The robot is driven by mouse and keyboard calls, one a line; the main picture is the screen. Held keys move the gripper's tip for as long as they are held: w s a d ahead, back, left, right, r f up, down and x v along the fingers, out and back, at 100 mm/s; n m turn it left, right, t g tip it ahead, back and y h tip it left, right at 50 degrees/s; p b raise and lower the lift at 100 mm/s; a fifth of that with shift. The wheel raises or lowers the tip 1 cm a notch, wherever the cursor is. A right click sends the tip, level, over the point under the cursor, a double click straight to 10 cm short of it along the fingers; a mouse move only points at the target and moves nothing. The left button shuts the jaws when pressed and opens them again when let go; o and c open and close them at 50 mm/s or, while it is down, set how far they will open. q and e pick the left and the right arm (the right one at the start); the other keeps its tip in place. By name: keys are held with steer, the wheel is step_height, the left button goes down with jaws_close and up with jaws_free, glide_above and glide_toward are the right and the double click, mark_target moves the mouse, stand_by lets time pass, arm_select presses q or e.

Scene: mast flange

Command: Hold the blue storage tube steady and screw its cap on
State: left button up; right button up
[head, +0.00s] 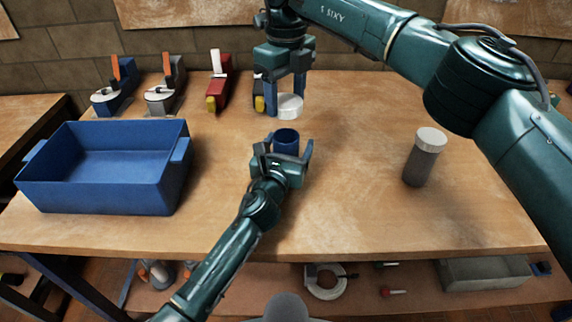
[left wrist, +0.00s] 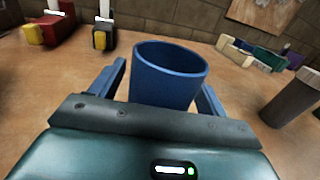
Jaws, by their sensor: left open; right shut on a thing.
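The blue storage tube (head: 286,138) stands upright and uncapped on the table. In the left wrist view the tube (left wrist: 168,75) shows its open top. My left gripper (head: 284,152) is open, with its fingers on either side of the tube; in the left wrist view a gap shows beside the tube. My right gripper (head: 288,90) is shut on the white cap (head: 289,107) and holds it above and slightly behind the tube, apart from its rim. The tube's lower part is hidden by my left gripper.
A grey tube with a white cap (head: 424,158) stands at the right. A large blue bin (head: 110,190) sits at the left. Several tools, including a red one (head: 219,82), line the back edge.

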mark_target(286, 116)
arm_select(q)
steer(key=shift+w, duration=0.2)
steer(key=shift+c, duration=0.6)
steer(key=c, duration=1.4)
steer(key=shift+o, duration=0.2)
arm_select(e)
steer(key=shift+f, duration=2.45)
